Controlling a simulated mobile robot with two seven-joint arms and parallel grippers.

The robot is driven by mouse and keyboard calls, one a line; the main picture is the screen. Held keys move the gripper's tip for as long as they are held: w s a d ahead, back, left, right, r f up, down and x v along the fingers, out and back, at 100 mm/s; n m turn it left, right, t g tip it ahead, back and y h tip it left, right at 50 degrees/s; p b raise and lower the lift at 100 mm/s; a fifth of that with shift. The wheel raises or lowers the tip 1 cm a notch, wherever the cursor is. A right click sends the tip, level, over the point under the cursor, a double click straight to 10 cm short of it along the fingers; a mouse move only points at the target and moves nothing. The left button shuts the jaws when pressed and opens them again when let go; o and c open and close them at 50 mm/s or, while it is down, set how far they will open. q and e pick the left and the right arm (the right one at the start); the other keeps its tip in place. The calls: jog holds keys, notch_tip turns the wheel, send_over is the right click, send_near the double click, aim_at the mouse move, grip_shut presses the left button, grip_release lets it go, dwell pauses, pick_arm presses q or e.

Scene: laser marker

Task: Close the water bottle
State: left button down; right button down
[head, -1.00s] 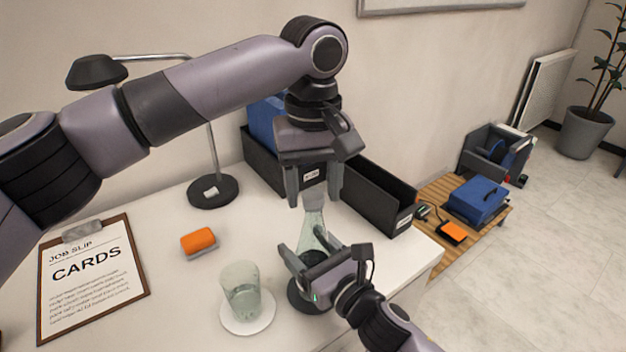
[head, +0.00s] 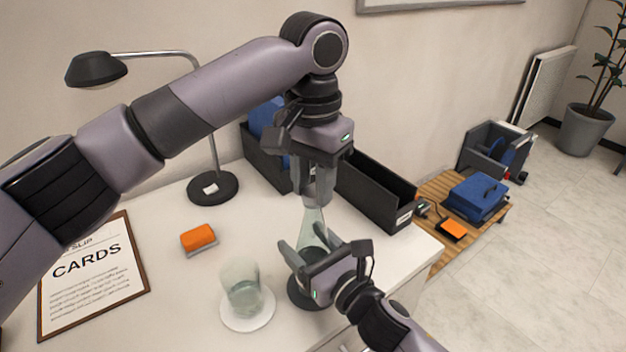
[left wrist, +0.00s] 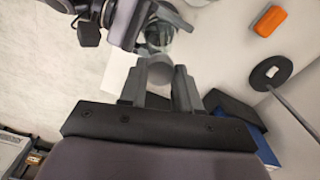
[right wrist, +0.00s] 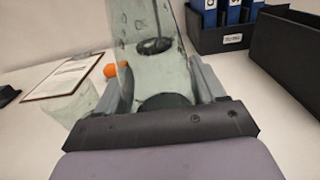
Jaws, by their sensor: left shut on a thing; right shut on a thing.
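The clear, greenish water bottle (head: 313,226) stands upright near the table's right front edge, on a dark round base. My right gripper (head: 307,245) is shut on its body, and the right wrist view shows the bottle (right wrist: 155,68) between the fingers. A grey cap (head: 317,193) is at the top of the bottle's neck. My left gripper (head: 316,188) points down from above and is shut on this cap, which also shows between the fingers in the left wrist view (left wrist: 159,72). The fingers partly hide whether the cap is seated.
A glass of water (head: 242,288) on a white coaster (head: 247,318) stands left of the bottle. An orange-topped block (head: 198,238), a lamp (head: 213,188) and a clipboard (head: 90,275) are further left. Black bins (head: 375,195) stand close behind the bottle.

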pick_arm(q)
jog(key=m, duration=1.1)
jog(key=c, duration=0.7)
grip_release()
notch_tip(320, 180, up, 12)
pick_arm(e)
grip_release()
jog(key=shift+s+d, duration=0.1)
